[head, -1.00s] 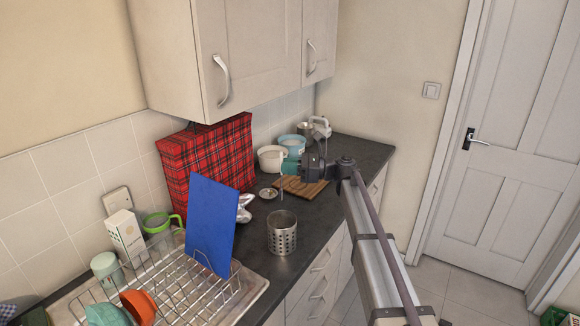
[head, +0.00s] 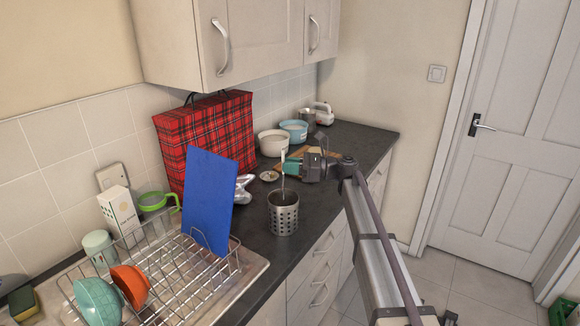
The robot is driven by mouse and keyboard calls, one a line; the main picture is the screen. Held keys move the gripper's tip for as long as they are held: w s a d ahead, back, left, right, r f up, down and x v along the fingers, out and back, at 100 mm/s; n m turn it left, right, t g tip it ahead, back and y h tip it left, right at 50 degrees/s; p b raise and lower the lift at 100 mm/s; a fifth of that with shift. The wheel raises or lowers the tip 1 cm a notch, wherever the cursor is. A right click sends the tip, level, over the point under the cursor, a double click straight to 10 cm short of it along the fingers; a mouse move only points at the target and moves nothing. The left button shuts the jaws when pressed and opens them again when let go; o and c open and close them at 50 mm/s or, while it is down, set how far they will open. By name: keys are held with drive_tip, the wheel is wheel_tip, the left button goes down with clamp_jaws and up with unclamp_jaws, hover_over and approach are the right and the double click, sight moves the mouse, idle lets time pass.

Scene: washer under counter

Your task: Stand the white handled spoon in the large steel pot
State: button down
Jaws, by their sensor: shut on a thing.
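The white handled spoon (head: 283,159) is upright, handle up, at the tips of my gripper (head: 289,165). My gripper reaches in from the right with its teal fingers shut on the handle. The steel pot (head: 284,220), a perforated cylinder, stands on the dark counter directly below. The lower part of the spoon overlaps the pot's mouth and looks to be at or inside the rim; its lowest end is hidden or too small to tell. Whether it touches the pot cannot be told.
A wire dish rack (head: 180,290) with bowls and a blue board (head: 208,200) stands to the left. A red tartan bag (head: 215,140) is behind. A wooden board (head: 330,158), a cream pot (head: 273,144) and a blue pot (head: 293,131) are farther back. Wall cabinets hang above.

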wheel_tip(320, 180, down, 5)
drive_tip(key=b, duration=0.4)
drive_tip(key=shift+r, duration=0.15)
drive_tip(key=c, duration=1)
unclamp_jaws()
wheel_tip(320, 180, up, 8)
drive_tip(key=p, duration=0.8)
drive_tip(key=shift+r, duration=0.1)
